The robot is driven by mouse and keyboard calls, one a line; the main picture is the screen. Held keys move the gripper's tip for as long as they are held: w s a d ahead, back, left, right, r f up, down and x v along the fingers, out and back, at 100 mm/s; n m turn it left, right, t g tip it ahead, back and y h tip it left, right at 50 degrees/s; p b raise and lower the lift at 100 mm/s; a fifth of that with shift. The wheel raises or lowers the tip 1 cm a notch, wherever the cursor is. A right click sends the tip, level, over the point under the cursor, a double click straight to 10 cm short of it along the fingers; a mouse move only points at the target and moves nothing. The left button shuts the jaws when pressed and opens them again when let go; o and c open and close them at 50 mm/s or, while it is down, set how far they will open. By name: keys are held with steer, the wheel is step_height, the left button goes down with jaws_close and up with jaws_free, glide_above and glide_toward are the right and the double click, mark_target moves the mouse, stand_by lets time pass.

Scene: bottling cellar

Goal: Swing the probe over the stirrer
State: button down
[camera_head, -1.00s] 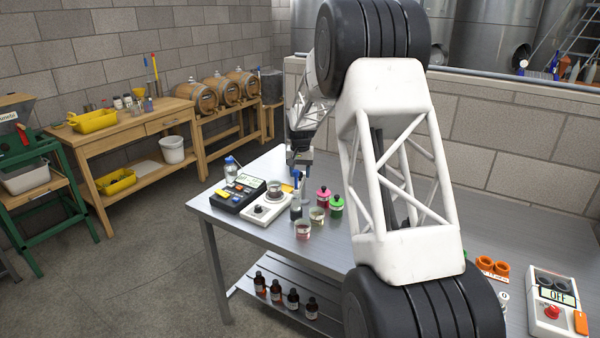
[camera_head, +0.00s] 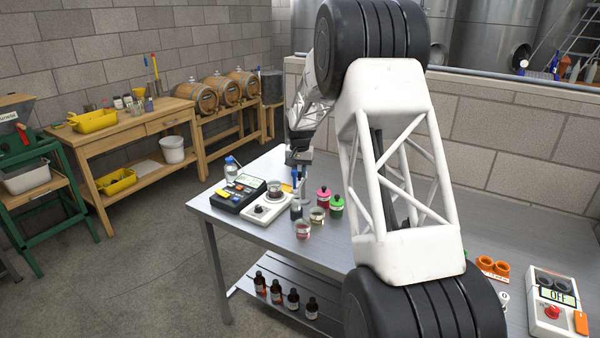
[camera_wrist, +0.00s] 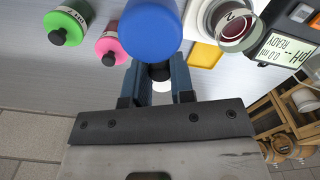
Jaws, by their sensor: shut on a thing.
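My gripper (camera_wrist: 160,84) is shut, its blue-grey fingers around a dark piece below a round blue cap (camera_wrist: 151,28). I take this piece and cap to be the probe; its lower end is hidden in the wrist view. In the head view my gripper (camera_head: 298,172) is small, above the bench beside the stirrer. The stirrer (camera_head: 258,212) is a white box with a dark knob, and a clear beaker (camera_head: 274,188) stands on it. The beaker also shows in the wrist view (camera_wrist: 240,30), right of the blue cap and apart from it.
The dark pH meter (camera_head: 234,196) stands left of the stirrer. A pink bottle (camera_head: 323,196), a green bottle (camera_head: 336,206) and small beakers (camera_head: 303,230) stand close on the right. A wash bottle (camera_head: 231,168) stands behind the meter. The metal bench (camera_head: 420,190) is clear behind my arm.

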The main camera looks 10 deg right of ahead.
steer(key=shift+w+a+m, duration=0.4)
steer(key=shift+w+m, duration=0.45)
steer(key=shift+m, duration=1.4)
steer(key=shift+w+a+m, duration=0.45)
steer(key=shift+w+m, duration=0.45)
steer(key=shift+m, duration=1.4)
steer(key=shift+w+a+m, duration=0.4)
steer(key=shift+w+m, duration=0.45)
steer(key=shift+m, duration=1.4)
steer(key=shift+r, duration=0.1)
steer(key=c, duration=1)
jaws_free()
steer(key=shift+o, duration=0.2)
step_height(320, 180, up, 8)
